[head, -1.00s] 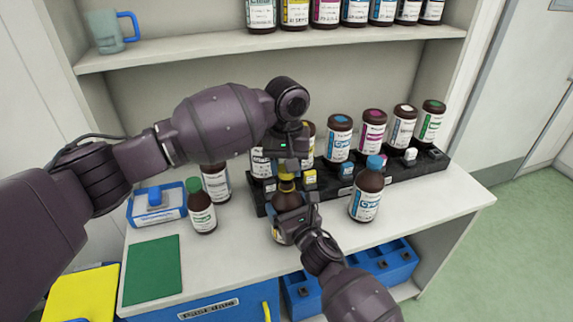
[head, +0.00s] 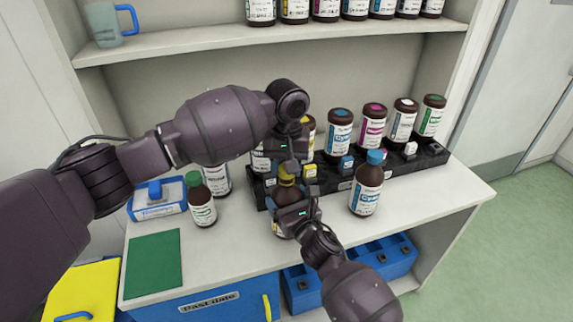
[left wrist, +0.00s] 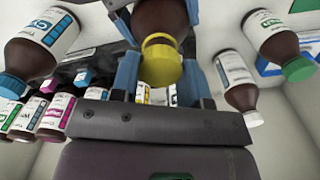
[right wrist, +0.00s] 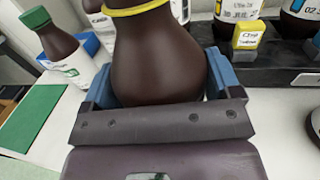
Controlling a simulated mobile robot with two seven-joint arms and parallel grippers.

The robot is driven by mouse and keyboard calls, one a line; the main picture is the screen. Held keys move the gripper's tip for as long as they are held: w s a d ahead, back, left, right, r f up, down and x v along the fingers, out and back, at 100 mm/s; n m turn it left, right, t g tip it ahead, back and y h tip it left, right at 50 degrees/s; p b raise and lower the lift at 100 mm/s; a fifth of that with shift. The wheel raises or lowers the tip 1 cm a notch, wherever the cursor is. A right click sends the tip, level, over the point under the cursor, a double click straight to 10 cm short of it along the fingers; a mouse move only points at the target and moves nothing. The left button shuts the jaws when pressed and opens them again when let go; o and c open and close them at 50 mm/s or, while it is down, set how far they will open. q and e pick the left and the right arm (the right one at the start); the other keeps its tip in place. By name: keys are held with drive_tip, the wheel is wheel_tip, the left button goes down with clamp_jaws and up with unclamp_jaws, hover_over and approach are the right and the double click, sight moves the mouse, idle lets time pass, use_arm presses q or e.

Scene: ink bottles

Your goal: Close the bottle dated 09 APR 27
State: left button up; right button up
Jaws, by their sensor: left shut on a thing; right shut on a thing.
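A brown bottle (head: 281,222) with a yellow collar stands upright at the front middle of the counter. My right gripper (head: 292,213) is shut on its body, which also shows between the fingers in the right wrist view (right wrist: 155,65). The yellow cap (left wrist: 160,68) is between the fingers of my left gripper (left wrist: 162,85), which is shut on it from above. The cap is in line with the bottle neck, at or very close to it; I cannot tell whether it is seated. The date on this bottle's label is not readable.
A blue-capped bottle (head: 367,188) stands to the right and a green-capped bottle (head: 201,203) to the left. Behind, a black rack (head: 393,163) holds several brown bottles. A blue tray (head: 157,212) and a green mat (head: 153,265) lie at left.

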use_arm(q)
drive_tip(key=shift+f, duration=0.55)
